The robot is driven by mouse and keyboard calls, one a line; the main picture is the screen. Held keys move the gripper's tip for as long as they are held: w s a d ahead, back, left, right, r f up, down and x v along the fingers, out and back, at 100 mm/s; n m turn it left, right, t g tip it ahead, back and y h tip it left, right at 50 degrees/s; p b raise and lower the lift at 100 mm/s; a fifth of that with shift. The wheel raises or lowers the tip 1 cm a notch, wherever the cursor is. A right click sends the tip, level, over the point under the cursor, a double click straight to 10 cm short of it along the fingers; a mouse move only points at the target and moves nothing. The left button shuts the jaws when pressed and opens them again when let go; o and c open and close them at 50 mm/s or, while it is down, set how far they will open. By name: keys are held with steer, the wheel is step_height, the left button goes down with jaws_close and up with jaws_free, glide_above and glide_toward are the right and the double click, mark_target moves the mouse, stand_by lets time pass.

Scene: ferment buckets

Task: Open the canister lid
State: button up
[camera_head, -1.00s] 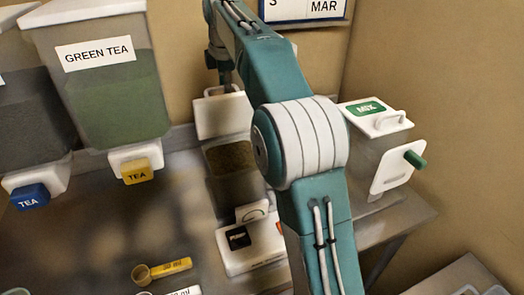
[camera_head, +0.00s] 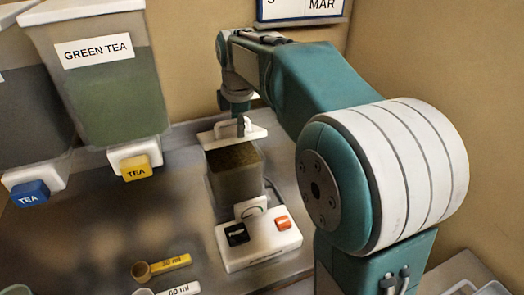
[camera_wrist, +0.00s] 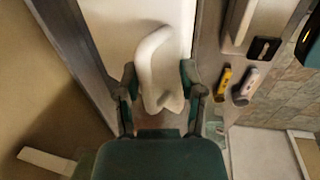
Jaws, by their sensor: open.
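The canister (camera_head: 235,178) is a clear box with brown contents, behind a white base unit. A white loop handle (camera_head: 220,129) stands on the lid. My gripper (camera_head: 241,122) is at the handle, pointing down, mostly hidden by its small size in the head view. In the wrist view, my open gripper (camera_wrist: 158,88) has a finger on each side of the handle (camera_wrist: 150,60), with the white lid (camera_wrist: 112,35) beyond. Firm contact cannot be told.
The white base unit (camera_head: 262,248) has a black and an orange button. A green tea dispenser (camera_head: 110,85) with a yellow tap (camera_head: 136,168) stands left, beside a blue tap (camera_head: 30,194). A yellow scoop (camera_head: 165,267) lies on the counter. The wall is close behind.

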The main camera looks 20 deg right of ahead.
step_height(320, 180, down, 4)
steer(key=s, duration=0.3)
step_height(320, 180, up, 11)
steer(key=s, duration=0.2)
steer(key=s+f+m+t, duration=0.1)
steer(key=s+f+m, duration=0.2)
steer(key=s+m, duration=0.5)
steer(key=s, duration=0.3)
steer(key=shift+m+t, duration=0.3)
steer(key=shift+w, duration=0.1)
steer(key=w+a+r+n+g, duration=0.2)
steer(key=w+r+n, duration=0.1)
steer(key=w+n, duration=0.65)
steer(key=w+f, duration=0.3)
steer(key=f, duration=0.8)
steer(key=shift+w+m, duration=0.4)
steer(key=shift+m, duration=0.05)
steer(key=shift+d, duration=0.1)
